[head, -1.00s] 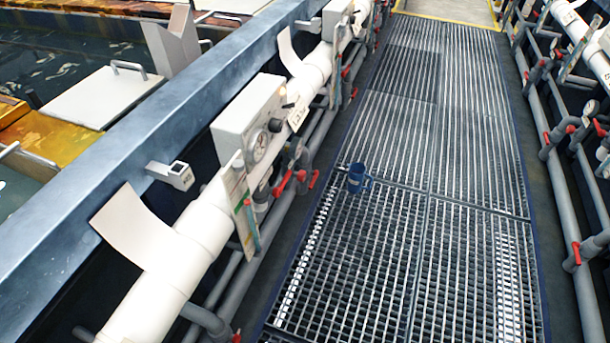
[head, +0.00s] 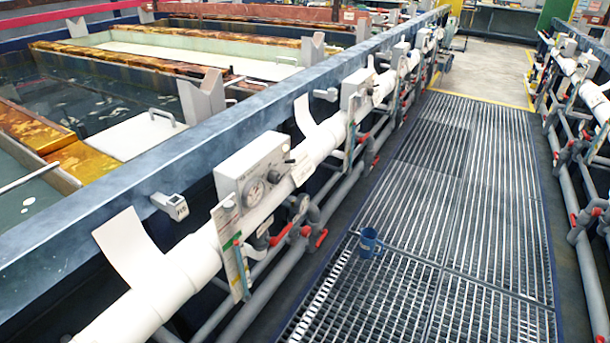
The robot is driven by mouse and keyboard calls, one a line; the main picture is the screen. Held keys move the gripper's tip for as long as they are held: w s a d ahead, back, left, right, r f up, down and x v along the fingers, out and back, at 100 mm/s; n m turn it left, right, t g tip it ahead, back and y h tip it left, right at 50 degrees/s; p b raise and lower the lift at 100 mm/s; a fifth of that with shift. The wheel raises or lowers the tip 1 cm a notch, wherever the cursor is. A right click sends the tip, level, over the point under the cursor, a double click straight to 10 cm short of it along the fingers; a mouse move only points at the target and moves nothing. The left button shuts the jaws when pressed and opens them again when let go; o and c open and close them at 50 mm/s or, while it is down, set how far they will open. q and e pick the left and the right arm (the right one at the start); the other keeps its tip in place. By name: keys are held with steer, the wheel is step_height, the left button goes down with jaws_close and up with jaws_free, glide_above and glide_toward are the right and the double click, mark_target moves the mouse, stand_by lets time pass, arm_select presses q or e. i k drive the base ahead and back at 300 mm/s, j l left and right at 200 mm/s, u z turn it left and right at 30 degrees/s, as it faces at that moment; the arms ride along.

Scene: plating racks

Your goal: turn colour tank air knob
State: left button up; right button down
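Along the left tank line, a white control box (head: 250,165) sits on a thick white pipe (head: 180,278). Its front carries a round gauge (head: 254,191) and a small dark knob (head: 274,177). A second, similar white box (head: 355,84) stands farther along the same pipe. I cannot tell from any readable label which box belongs to the colour tank. Neither of my grippers shows in the head view.
A grated walkway (head: 440,210) runs ahead on the right. Red-handled valves (head: 316,236) stick out below the pipe. A blue-grey rail (head: 235,115) borders the tanks. More pipes (head: 568,165) line the right side.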

mark_target(306, 231)
steer(key=i+l+u, duration=0.15)
steer(key=u, duration=0.25)
steer(key=i+l+u, duration=0.15)
steer(key=l+u, duration=0.25)
steer(key=i+l+u, duration=0.1)
steer(key=u, duration=0.3)
steer(key=l, duration=0.1)
